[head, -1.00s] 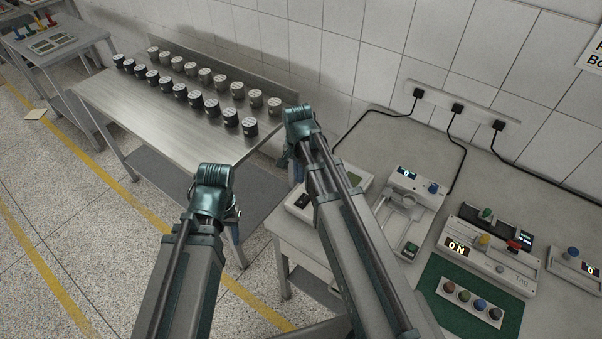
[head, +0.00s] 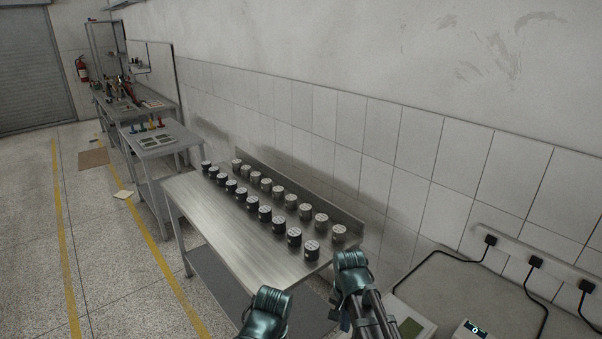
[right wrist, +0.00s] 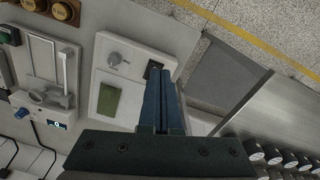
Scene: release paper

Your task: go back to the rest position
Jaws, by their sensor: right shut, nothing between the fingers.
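My right gripper (right wrist: 161,75) shows in the right wrist view with its two dark blue fingers side by side, shut and empty. It is over the bench, in front of a white device with a knob and a green screen (right wrist: 108,100); no contact is visible. In the head view my right arm's teal wrist joint is at the lower middle, and its fingers are mostly hidden. My left arm's teal wrist joint is at the bottom edge, to the left of the right one. My left gripper's fingers are hidden there.
A steel table (head: 232,240) carries two rows of black jars with pale lids (head: 265,213). The white bench with its devices (head: 476,331) is at lower right, and black cables run from wall sockets (head: 535,262). Open floor (head: 105,230) lies at left.

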